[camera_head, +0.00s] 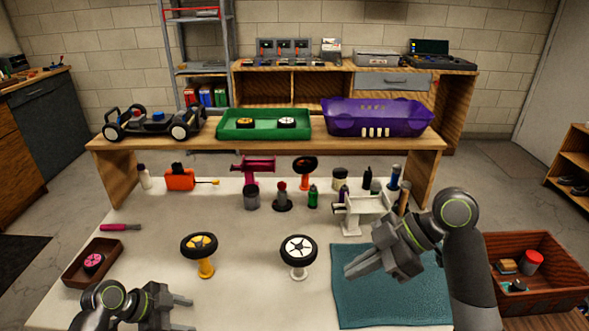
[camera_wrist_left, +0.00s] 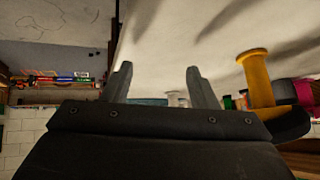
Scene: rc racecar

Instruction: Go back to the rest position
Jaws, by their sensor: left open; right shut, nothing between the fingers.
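My left gripper (camera_head: 187,313) is at the front left, low in the head view. Its two fingers are apart and empty, and they also show in the left wrist view (camera_wrist_left: 157,85). My right gripper (camera_head: 350,268) is over the teal mat (camera_head: 390,312) at the right of the white table. It is shut with nothing in it. A wheel with a yellow hub (camera_head: 199,244) rests on a yellow stand (camera_head: 206,268). A wheel with a white hub (camera_head: 299,249) rests on a white stand (camera_head: 299,273). The yellow stand also shows in the left wrist view (camera_wrist_left: 256,80).
A small brown tray (camera_head: 72,277) sits at the left. Bottles, tools and a white stand (camera_head: 362,208) line the table's back. A raised shelf behind holds the car chassis (camera_head: 150,125), a green tray (camera_head: 228,131) and a purple car body (camera_head: 376,118). A red-brown crate (camera_head: 555,296) is at right.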

